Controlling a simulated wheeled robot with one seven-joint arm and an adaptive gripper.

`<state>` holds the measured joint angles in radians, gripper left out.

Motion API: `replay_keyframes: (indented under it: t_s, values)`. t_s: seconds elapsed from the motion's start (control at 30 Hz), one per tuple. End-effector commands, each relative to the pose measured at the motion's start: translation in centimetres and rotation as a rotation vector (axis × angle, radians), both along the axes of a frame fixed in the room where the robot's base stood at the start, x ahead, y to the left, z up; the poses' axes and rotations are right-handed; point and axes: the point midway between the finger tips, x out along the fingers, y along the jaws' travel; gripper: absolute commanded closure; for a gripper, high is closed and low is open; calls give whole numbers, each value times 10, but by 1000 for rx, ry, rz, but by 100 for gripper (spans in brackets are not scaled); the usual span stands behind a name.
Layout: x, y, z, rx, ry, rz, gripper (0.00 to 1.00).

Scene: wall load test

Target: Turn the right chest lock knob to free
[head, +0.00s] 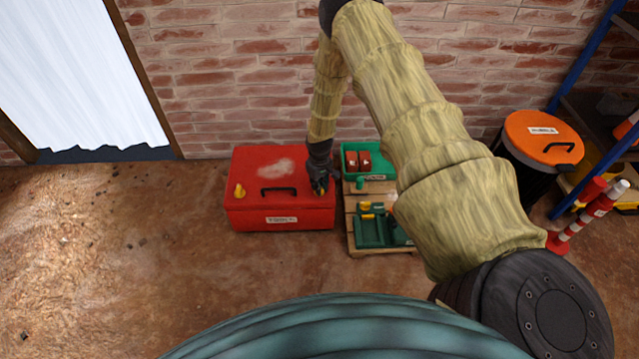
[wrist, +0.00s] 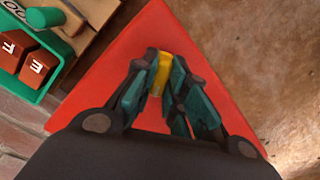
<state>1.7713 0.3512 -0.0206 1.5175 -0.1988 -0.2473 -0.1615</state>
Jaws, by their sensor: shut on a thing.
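The red chest (head: 250,207) stands on the floor against the brick wall in the head view, with its lid down. Its red top (wrist: 205,75) fills the middle of the wrist view. The right lock knob (wrist: 160,72) is yellow and sits between my fingertips; most of it is hidden by them. The left lock knob (head: 239,191), also yellow, stands free at the lid's left front. My gripper (head: 320,187) points down at the right front of the lid. In the wrist view my gripper (wrist: 162,78) is shut on the right knob.
A black handle (head: 279,190) is on the lid. Right of the chest is a wooden pallet (head: 385,251) with a green bin (head: 356,176) of red blocks and a green tray (head: 371,238). A black barrel with an orange lid (head: 541,137) stands farther right.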

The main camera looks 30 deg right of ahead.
Motion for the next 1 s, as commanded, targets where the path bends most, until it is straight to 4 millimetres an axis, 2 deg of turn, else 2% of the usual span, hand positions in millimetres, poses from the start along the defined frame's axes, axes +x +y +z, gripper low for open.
replay_keyframes:
  t_s: [0.5, 1.0]
  values:
    - [3, -2, 2, -2, -7, -424, 100]
    - [4, -2, 2, -1, -9, -569, 100]
